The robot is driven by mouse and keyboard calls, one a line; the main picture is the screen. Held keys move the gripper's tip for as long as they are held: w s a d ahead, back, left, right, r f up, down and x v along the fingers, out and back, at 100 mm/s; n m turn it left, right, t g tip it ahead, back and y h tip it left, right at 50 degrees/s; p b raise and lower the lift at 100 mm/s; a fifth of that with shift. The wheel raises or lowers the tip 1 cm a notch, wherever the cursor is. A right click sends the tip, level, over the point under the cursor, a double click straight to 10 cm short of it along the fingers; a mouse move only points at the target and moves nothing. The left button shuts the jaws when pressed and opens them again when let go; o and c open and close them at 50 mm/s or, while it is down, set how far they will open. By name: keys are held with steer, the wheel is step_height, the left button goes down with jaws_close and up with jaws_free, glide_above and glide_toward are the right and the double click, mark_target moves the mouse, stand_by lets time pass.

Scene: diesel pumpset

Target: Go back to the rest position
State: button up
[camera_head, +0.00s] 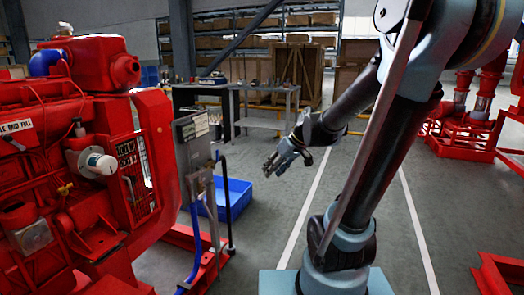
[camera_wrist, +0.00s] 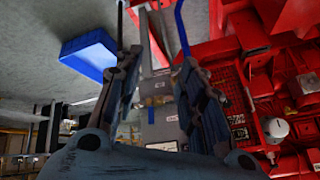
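My gripper (camera_head: 284,163) hangs in free air in the middle of the head view, at the end of my bent arm. It also shows in the wrist view (camera_wrist: 161,58), its two fingers spread apart with nothing between them. Behind the gap stands the grey control panel (camera_wrist: 160,125), which also shows in the head view (camera_head: 196,142) to the left of my gripper. The red diesel pumpset (camera_head: 75,150) fills the left of the head view. My gripper is apart from both.
A blue bin (camera_head: 236,199) sits on the floor beside the panel. A grey workbench (camera_head: 268,122) and a wooden crate (camera_head: 299,72) stand behind. Red pump equipment (camera_head: 462,137) is at the right. The grey floor around the white lines is clear.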

steer(key=s+d+f+m+h, duration=0.3)
steer(key=s+d, duration=0.4)
steer(key=s, duration=0.2)
steer(key=s+d+f+m+g+h, duration=0.1)
steer(key=s+d+f+m+h, duration=0.2)
steer(key=s+d, duration=0.4)
steer(key=s+f, duration=0.1)
steer(key=s, duration=0.2)
steer(key=shift+d+f+m, duration=0.25)
steer(key=shift+f+m, duration=0.05)
